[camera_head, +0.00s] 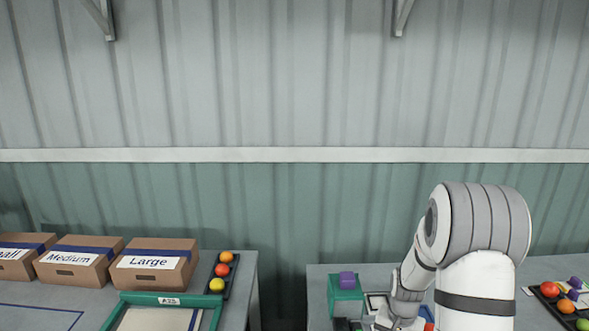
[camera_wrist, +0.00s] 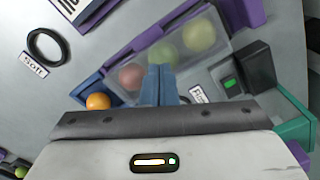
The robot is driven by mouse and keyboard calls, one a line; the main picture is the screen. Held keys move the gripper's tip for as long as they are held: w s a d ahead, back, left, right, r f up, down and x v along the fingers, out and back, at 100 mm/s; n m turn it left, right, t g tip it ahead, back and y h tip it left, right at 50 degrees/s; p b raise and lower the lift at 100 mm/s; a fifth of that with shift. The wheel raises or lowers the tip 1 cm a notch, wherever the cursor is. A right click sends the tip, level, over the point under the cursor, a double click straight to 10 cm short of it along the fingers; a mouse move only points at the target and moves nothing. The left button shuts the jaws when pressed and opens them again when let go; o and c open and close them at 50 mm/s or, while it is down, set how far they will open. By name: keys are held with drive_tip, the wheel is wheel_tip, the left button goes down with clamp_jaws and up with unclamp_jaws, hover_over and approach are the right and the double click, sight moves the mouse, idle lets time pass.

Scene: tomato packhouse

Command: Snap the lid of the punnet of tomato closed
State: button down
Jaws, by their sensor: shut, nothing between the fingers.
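In the wrist view a clear, hazy lid (camera_wrist: 184,60) lies over a row of red, green and yellow-green tomatoes in the punnet. An orange tomato (camera_wrist: 97,101) at the lower left looks uncovered, beside a blue wall (camera_wrist: 88,88). I cannot tell whether the lid is latched. My gripper (camera_wrist: 160,70) is shut and empty, its blue-grey fingertips in front of the lid's near edge. Contact is unclear. The fingers hide part of the punnet. In the head view my arm hides the punnet and gripper.
Purple bars (camera_wrist: 140,35) run along the punnet's far side. A black device with a green display (camera_wrist: 243,72) stands close right. A black ring (camera_wrist: 45,46) lies left. In the head view, cardboard boxes (camera_head: 160,246) and a tomato tray (camera_head: 231,259) occupy the left table.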

wheel_tip(320, 180, up, 6)
drive_tip(key=p, duration=0.3)
drive_tip(key=shift+f, duration=0.2)
drive_tip(key=s+a+r+n+t, duration=0.1)
drive_tip(key=s+a+r+n, duration=0.2)
drive_tip(key=r, duration=0.4)
drive_tip(key=s+a+r+t, duration=0.1)
drive_tip(key=s+a+r, duration=0.2)
drive_tip(key=s+r, duration=0.4)
drive_tip(key=s+a+r+n+t+b, duration=0.1)
drive_tip(key=s+a+r+n, duration=0.2)
drive_tip(key=s+r, duration=0.3)
drive_tip(key=s+a, duration=0.1)
drive_tip(key=s, duration=0.4)
drive_tip(key=shift+s+a+r, duration=0.2)
drive_tip(key=shift+a, duration=0.1)
